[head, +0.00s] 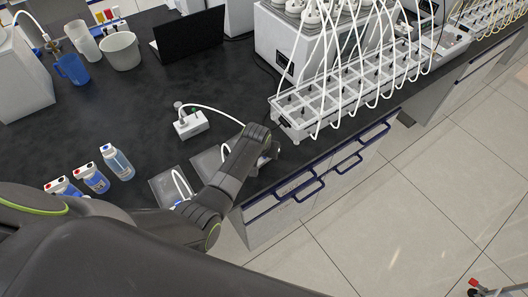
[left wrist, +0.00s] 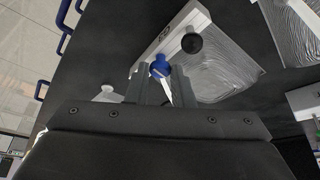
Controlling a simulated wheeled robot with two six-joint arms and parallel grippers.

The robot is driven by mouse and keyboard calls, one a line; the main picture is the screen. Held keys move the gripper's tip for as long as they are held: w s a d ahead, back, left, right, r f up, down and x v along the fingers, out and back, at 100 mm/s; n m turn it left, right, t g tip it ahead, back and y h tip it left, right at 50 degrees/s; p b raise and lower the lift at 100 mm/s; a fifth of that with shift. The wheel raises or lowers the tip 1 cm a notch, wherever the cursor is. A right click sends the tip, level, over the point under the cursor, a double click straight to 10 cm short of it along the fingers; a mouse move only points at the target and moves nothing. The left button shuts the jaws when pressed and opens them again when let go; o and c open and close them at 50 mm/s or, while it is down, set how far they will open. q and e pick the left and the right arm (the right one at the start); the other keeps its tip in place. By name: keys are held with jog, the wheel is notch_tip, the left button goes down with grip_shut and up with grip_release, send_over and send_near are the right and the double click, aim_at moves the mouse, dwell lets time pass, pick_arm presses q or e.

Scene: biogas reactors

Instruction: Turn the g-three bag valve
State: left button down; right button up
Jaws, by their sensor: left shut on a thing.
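My left gripper (head: 268,148) reaches over the bench near its front edge. In the left wrist view its two fingers (left wrist: 162,84) are shut on a small blue valve (left wrist: 160,67). The valve is at the edge of a flat, clear, crinkled gas bag (left wrist: 215,72) with a pale strip and a round black fitting (left wrist: 192,43). My right gripper is not in view.
A second bag (head: 163,188) lies to the left. Several small bottles (head: 117,162) stand beyond it. A white box with a tube (head: 190,124) sits behind. A grey multi-cell rack (head: 350,88) with white tubes stands right of my gripper. Blue drawer handles (head: 300,190) line the bench front.

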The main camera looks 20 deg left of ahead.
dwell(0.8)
pick_arm(q)
jog(key=c, duration=1.3)
grip_release()
jog(key=shift+o, duration=0.2)
jog(key=b+v, duration=0.2)
jog(key=v, duration=1.5)
jog(key=shift+s+r, duration=0.15)
